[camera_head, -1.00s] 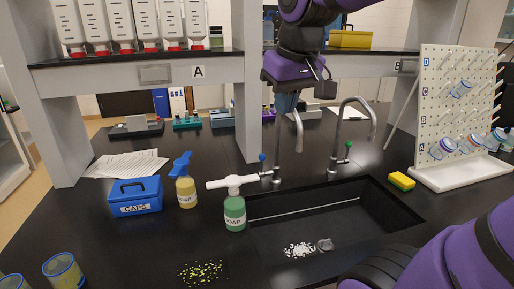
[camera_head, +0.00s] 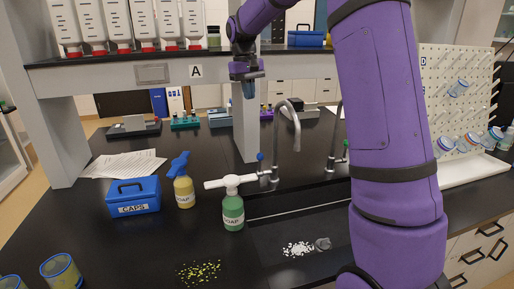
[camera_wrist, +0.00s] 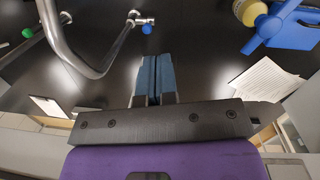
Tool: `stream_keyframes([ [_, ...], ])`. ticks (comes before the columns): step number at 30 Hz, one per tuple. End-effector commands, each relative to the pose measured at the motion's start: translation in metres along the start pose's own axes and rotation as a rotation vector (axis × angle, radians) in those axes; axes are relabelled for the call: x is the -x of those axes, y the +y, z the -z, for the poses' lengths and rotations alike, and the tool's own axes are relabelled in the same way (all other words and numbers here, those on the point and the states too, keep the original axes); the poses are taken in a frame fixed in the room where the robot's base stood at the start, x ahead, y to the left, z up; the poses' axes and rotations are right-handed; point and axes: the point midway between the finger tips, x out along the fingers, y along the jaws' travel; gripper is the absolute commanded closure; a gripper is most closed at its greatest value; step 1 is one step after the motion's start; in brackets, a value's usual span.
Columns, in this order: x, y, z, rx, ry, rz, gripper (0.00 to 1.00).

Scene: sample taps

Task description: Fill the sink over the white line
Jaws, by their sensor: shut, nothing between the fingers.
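The black sink (camera_head: 275,230) is set in the dark bench. A thin white line (camera_head: 300,211) runs along its far inner wall, and I see no water in it. A curved metal tap (camera_head: 277,140) with a blue knob (camera_head: 261,156) stands behind the sink's left part. A second tap (camera_head: 336,135) has a green knob (camera_head: 345,148) and is partly hidden by my arm. My gripper (camera_head: 250,95) is shut and empty, above and behind the blue-knob tap. In the wrist view the blue knob (camera_wrist: 147,29) lies just beyond the fingertips (camera_wrist: 157,58), apart from them.
White bits (camera_head: 298,249) and a grey round piece (camera_head: 322,243) lie in the sink. A green soap bottle (camera_head: 233,212), a yellow bottle (camera_head: 184,192) and a blue caps box (camera_head: 134,195) stand left. A shelf post (camera_head: 246,135) rises behind the tap. A pegboard (camera_head: 455,120) stands right.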

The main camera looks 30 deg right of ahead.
Motion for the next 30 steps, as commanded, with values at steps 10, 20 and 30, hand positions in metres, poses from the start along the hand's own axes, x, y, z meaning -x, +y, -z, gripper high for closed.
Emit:
stream_keyframes([
  [10,-0.073,0.033,0.088,-0.028,-0.146,0.005,1.00],
  [20,-0.133,0.055,0.133,-0.047,-0.242,0.012,1.00],
  [30,-0.161,0.057,0.132,-0.049,-0.255,0.013,1.00],
])
